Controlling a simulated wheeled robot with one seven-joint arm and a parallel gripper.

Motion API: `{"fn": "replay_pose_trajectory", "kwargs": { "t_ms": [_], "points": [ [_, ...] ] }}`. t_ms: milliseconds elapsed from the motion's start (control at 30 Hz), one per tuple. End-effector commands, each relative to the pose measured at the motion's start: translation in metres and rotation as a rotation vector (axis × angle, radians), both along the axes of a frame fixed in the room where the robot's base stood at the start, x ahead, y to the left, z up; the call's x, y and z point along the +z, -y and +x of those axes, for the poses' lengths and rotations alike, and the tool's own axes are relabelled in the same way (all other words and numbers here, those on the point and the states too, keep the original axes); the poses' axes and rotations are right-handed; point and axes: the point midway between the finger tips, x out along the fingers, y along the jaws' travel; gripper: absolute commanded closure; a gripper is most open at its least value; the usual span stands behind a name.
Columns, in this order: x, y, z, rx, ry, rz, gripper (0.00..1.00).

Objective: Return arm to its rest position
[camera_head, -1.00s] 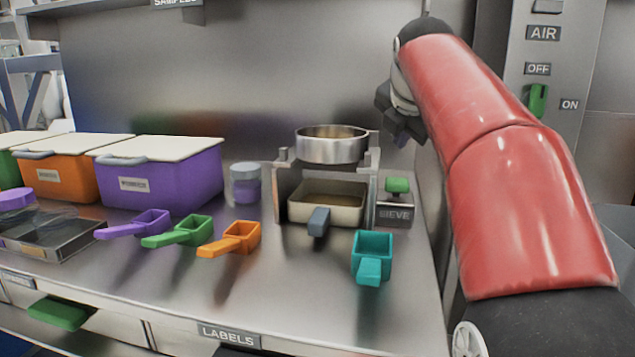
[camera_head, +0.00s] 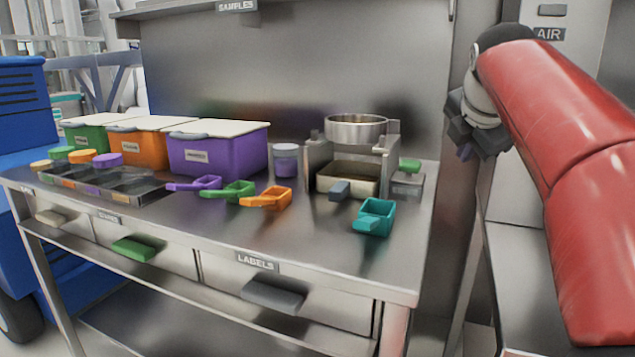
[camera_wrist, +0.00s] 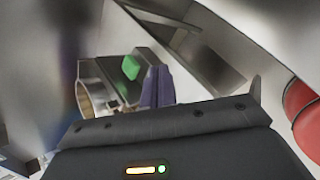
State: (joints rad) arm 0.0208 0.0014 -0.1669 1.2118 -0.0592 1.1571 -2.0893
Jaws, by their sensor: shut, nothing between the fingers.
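My gripper (camera_head: 466,150) is at the end of my red arm, at the upper right of the head view. It is raised clear of the bench, to the right of the sieve stand, and its fingers are small and partly hidden there. In the wrist view the dark gripper body fills the bottom, and the purple-edged fingers (camera_wrist: 157,88) are shut with nothing seen between them. A blurred green knob (camera_wrist: 131,67) shows beyond them, with part of a round metal rim beside it.
The bench (camera_head: 300,235) holds purple (camera_head: 232,158), orange and green bins, several coloured scoops, and a sieve stand (camera_head: 318,165) with a round metal pan. A teal scoop (camera_head: 376,220) lies near the right edge. A grey panel marked AIR (camera_head: 549,34) stands behind my arm. Drawers are below.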

Motion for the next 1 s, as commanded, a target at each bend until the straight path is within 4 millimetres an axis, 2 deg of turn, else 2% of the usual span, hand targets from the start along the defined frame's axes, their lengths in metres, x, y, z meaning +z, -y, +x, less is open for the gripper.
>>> {"fn": "replay_pose_trajectory", "kwargs": {
  "t_ms": [267, 467, 567, 800, 900, 1000],
  "points": [
    [-0.028, -0.015, -0.035, -0.185, 0.013, 0.228, 1.0],
    [-0.068, -0.035, -0.076, -0.407, 0.011, 0.47, 1.0],
    [-0.101, -0.051, -0.11, -0.583, 0.006, 0.638, 1.0],
    [-0.199, -0.085, -0.197, -1.079, -0.008, 1.011, 1.0],
    [-0.237, -0.094, -0.227, -1.267, -0.006, 1.118, 1.0],
    [-0.266, -0.099, -0.249, -1.406, 0.001, 1.188, 1.0]
  ]
}}
